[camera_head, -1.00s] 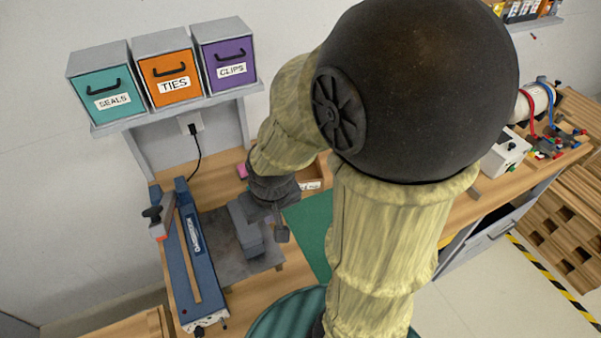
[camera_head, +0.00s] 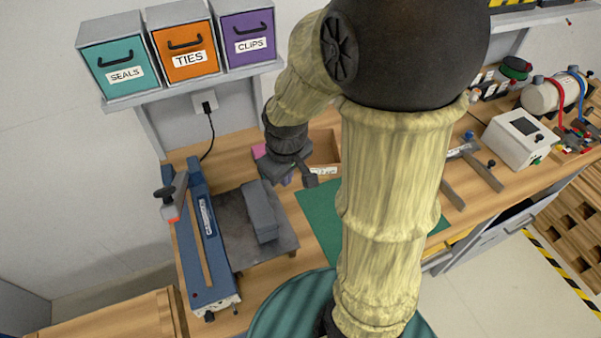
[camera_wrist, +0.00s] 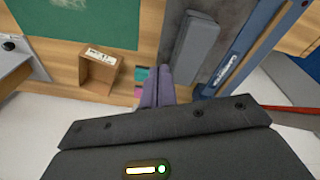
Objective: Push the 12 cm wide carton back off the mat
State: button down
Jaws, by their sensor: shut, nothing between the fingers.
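A brown open-topped box with a white label (camera_head: 325,150), the only carton-like thing I can make out, stands on the bench just behind the green mat (camera_head: 318,213). The wrist view also shows this box (camera_wrist: 97,73) beside the edge of the mat (camera_wrist: 95,18). No thing shows on the visible part of the mat; my arm hides part of it in the head view. My gripper (camera_head: 287,180) is shut and empty, to the left of the box. Its closed fingers (camera_wrist: 160,85) show in the wrist view, apart from the box.
A grey block (camera_head: 259,212) lies on a grey plate (camera_head: 232,236), beside a blue sealer (camera_head: 205,245). Small pink and teal items (camera_wrist: 141,74) lie near the box. A white device (camera_head: 518,138) stands at right.

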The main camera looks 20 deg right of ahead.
jog(key=w+d+f+n+g+b, duration=0.1)
jog(key=w+d+f+n+b, duration=0.2)
jog(key=w+f+n, duration=0.2)
jog(key=w+d+f+n+g+b, duration=0.1)
jog(key=w+d+f+n+b, duration=0.2)
jog(key=w+n, duration=0.7)
notch_tip(320, 180, down, 3)
jog(key=shift+w+d+r+b, duration=0.15)
jog(key=shift+w+d+b, duration=0.2)
jog(key=shift+b, duration=0.4)
notch_tip(320, 180, down, 10)
jog(key=shift+r+p, duration=0.1)
jog(key=shift+p, duration=0.4)
jog(key=d+p, duration=0.1)
jog(key=d, duration=0.2)
jog(key=shift+w+d, duration=0.1)
jog(key=shift+w, duration=0.1)
jog(key=shift+w+d, duration=0.1)
jog(key=shift+d, duration=0.25)
